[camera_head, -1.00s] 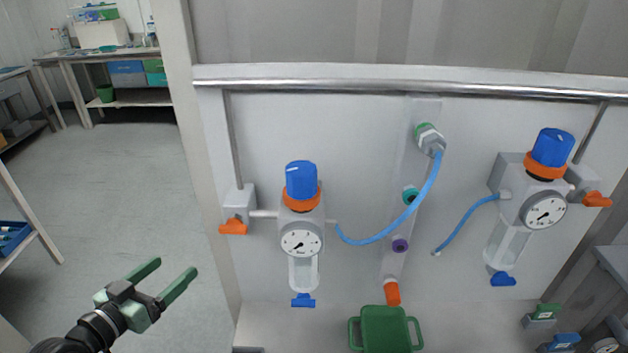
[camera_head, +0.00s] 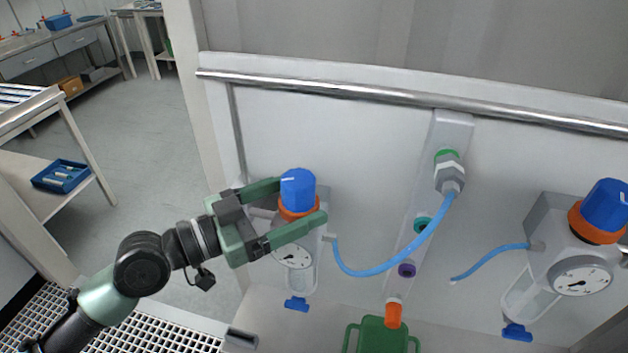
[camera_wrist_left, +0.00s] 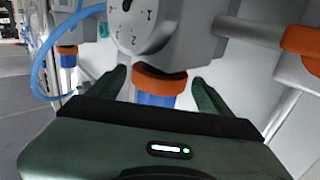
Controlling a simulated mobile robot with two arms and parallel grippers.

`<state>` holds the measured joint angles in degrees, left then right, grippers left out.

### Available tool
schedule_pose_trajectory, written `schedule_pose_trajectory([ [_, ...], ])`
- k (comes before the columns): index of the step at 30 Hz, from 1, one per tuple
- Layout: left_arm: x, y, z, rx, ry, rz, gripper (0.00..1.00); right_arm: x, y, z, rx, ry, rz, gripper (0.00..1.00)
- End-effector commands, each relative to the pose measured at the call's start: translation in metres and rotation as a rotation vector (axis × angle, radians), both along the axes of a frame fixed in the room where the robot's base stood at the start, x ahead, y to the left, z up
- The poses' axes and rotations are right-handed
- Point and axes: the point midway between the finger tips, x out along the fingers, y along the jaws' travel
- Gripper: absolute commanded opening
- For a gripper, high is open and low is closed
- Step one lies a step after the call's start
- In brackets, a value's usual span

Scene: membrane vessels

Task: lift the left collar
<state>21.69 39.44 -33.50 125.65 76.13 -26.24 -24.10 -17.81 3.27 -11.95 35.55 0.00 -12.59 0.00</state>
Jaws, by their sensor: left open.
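The left collar is an orange ring (camera_head: 293,212) under the blue knob (camera_head: 298,188) of the left regulator, above its round gauge (camera_head: 293,256). My left gripper (camera_head: 300,202) is open, with one green finger on each side of the knob and collar. The near finger hides part of the collar and gauge. In the left wrist view the collar (camera_wrist_left: 160,82) appears between the two fingers, with the blue knob (camera_wrist_left: 155,100) below it and gaps visible on both sides. My right gripper is not in view.
A blue hose (camera_head: 392,262) runs from beside the left regulator up to a fitting (camera_head: 450,172). The right regulator has its own orange collar (camera_head: 590,224). A green container (camera_head: 382,335) stands below. A metal rail (camera_head: 400,96) crosses above.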

Motion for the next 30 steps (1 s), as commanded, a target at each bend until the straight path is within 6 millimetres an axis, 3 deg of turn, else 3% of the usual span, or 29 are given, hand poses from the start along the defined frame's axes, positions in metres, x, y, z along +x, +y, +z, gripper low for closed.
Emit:
schedule_pose_trajectory([
  [3, 0.008, -0.016, 0.005, -0.003, 0.001, -0.001, 0.8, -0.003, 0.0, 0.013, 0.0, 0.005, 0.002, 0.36],
  [6, 0.011, -0.023, 0.002, -0.001, 0.0, -0.001, 0.8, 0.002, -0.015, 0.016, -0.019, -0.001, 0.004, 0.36],
  [11, 0.014, -0.028, 0.0, 0.001, 0.0, 0.0, 0.8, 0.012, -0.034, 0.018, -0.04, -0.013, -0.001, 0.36],
  [16, 0.014, -0.028, -0.001, 0.001, 0.0, 0.0, 0.8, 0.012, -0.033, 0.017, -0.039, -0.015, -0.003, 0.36],
  [17, 0.014, -0.028, -0.001, 0.001, 0.0, 0.0, 0.77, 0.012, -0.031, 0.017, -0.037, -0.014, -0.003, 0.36],
  [25, 0.014, -0.027, 0.0, 0.001, 0.0, 0.0, 0.02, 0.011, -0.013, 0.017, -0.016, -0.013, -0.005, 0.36],
  [30, 0.014, -0.027, 0.004, 0.0, -0.003, 0.0, 0.0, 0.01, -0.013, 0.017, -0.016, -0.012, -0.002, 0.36],
])
